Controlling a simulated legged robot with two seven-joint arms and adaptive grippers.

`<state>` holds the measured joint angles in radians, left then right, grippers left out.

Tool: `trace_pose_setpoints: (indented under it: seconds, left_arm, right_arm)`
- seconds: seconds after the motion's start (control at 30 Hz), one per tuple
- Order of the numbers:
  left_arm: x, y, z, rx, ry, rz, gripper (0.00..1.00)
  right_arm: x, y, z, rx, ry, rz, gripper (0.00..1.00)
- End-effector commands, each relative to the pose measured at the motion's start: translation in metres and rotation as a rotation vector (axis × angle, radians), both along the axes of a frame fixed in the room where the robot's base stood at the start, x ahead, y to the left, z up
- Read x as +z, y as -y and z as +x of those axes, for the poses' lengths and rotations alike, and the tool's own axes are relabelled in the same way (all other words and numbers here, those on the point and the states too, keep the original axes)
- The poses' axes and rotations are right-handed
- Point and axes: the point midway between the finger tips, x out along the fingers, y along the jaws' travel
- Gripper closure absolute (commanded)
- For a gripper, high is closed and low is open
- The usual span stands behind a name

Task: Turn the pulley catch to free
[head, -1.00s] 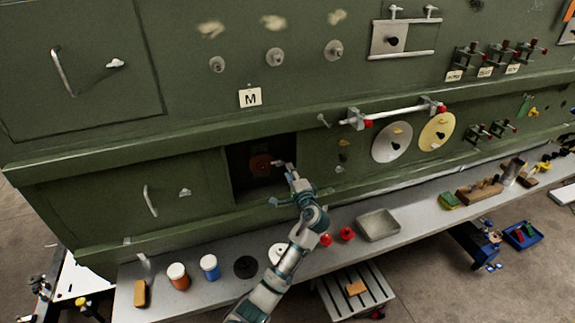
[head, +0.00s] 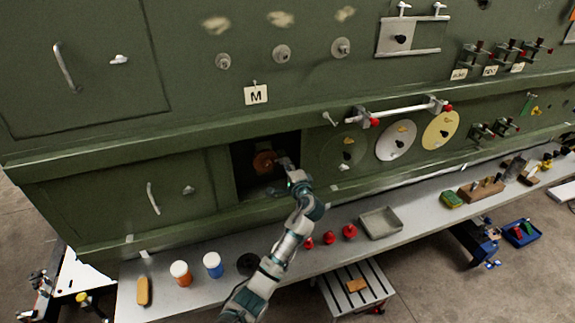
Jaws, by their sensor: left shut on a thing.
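A reddish-brown round pulley (head: 263,162) sits inside the dark square opening in the lower green fuselage wall. My left gripper (head: 284,164) reaches into the right side of this opening, just right of the pulley. It is shut on a small part there, which looks to be the pulley catch. The catch is mostly hidden by the fingers and the shade, and I cannot tell its angle. My right gripper is out of view.
A grey bench (head: 210,295) runs below the wall. It carries an orange jar (head: 181,274), a blue jar (head: 212,265), red knobs (head: 350,232) and a metal tray (head: 380,223). A label M (head: 256,95) hangs above the opening. Discs (head: 396,140) and a rail sit to the right.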

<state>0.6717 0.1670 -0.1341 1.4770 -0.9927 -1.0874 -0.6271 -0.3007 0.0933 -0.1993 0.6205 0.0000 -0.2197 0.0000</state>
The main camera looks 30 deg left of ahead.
Motion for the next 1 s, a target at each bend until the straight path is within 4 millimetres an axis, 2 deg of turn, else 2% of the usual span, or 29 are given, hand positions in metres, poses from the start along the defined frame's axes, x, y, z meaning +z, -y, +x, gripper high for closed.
trace_pose_setpoints:
  seconds: [0.37,1.0]
  left_arm:
    - [-0.006,-0.004,-0.001,0.012,0.1,-0.093,1.0]
    - [-0.013,-0.006,0.0,0.015,0.54,-0.481,1.0]
  right_arm:
    - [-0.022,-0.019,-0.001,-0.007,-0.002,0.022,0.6]
    - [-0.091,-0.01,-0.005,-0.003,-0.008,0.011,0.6]
